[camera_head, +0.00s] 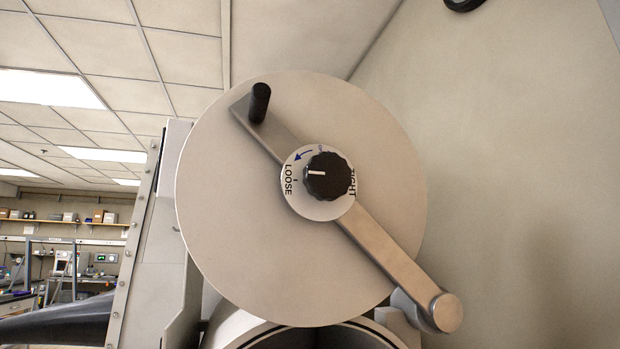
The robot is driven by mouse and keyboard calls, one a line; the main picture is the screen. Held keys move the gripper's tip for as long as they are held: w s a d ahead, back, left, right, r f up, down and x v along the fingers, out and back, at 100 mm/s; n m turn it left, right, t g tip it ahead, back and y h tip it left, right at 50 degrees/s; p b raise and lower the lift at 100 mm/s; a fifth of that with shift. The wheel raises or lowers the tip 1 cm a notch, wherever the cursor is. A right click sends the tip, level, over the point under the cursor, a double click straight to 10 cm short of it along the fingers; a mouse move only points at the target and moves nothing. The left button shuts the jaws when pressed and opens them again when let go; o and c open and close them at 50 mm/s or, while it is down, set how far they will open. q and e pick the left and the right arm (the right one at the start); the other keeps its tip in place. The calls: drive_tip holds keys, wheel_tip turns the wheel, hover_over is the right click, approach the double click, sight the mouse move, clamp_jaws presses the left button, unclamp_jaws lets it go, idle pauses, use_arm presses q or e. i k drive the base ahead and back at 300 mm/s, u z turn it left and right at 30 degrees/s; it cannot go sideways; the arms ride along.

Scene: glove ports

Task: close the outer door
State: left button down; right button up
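The outer door (230,220) is a large round pale disc that fills the middle of the head view. It stands raised above a round port opening (300,338), whose rim shows at the bottom edge. A metal bar (385,250) crosses the disc from upper left to a round pivot (446,312) at lower right. A black peg handle (260,102) sticks out at the bar's upper left end. A black knob (328,176) sits at the centre on a dial marked LOOSE and TIGHT. Neither of my grippers shows.
A bolted panel edge (135,245) stands left of the door. A dark sleeve-like shape (60,322) juts out at lower left. A plain wall (520,150) fills the right side. Shelves and lab benches lie far back at left.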

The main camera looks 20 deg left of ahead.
sight(443, 311)
drive_tip(key=u, duration=2.65)
drive_tip(key=k, duration=0.95)
drive_tip(key=z, duration=2)
